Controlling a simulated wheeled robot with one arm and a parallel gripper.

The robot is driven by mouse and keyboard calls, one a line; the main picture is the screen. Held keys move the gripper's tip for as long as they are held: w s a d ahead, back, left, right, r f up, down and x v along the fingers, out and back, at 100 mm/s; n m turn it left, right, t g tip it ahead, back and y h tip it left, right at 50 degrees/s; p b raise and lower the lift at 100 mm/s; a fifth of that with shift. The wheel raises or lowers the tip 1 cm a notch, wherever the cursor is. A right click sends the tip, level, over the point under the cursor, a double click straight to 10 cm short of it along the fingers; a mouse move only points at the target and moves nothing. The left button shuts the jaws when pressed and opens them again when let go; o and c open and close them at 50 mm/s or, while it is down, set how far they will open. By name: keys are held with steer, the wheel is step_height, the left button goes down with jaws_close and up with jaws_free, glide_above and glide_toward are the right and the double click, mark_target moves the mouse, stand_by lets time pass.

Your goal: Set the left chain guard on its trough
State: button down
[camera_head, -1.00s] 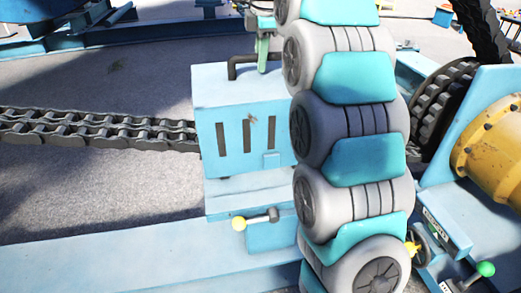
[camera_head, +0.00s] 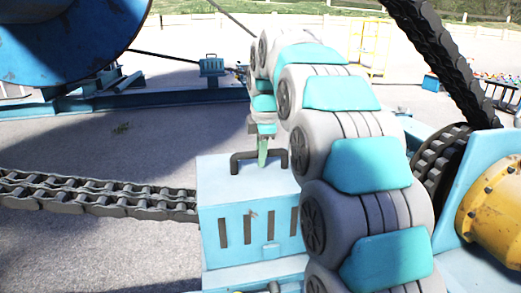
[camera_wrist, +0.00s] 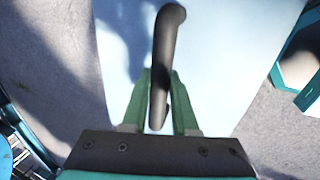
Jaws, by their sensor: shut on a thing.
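The chain guard (camera_head: 235,225) is a light blue box with dark upright slots in its front and a dark bar handle (camera_head: 240,158) on top. It stands upright in the head view, above a light blue base (camera_head: 250,278); I cannot tell whether they touch. My gripper (camera_head: 263,152) has its green fingers shut on the handle from above. In the wrist view the fingers (camera_wrist: 160,100) lie either side of the dark handle (camera_wrist: 165,50), over the pale guard top (camera_wrist: 220,50). My arm hides the guard's right side.
A heavy dark chain (camera_head: 100,197) runs in from the left to the guard. A sprocket (camera_head: 440,160) and a yellow drum-shaped part (camera_head: 490,225) stand at the right. A small blue box with a handle (camera_head: 212,66) and a large blue reel (camera_head: 70,35) are farther back.

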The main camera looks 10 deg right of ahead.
mark_target(260, 170)
steer(key=shift+f, duration=2.2)
steer(key=c, duration=0.7)
jaws_free()
steer(key=v, duration=1.3)
steer(key=shift+w+r, duration=0.1)
steer(key=s+f+m+g, duration=0.1)
steer(key=s+f+m, duration=0.5)
steer(key=s, duration=0.7)
steer(key=s+f+m+g, duration=0.2)
steer(key=s+f+m, duration=0.4)
steer(key=s+f, duration=0.5)
steer(key=s+f+m+g, duration=0.2)
steer(key=s+f+m, duration=0.4)
steer(key=s, duration=1)
step_height(260, 170, down, 3)
steer(key=shift+s+a+f, duration=0.1)
steer(key=shift+f, duration=0.05)
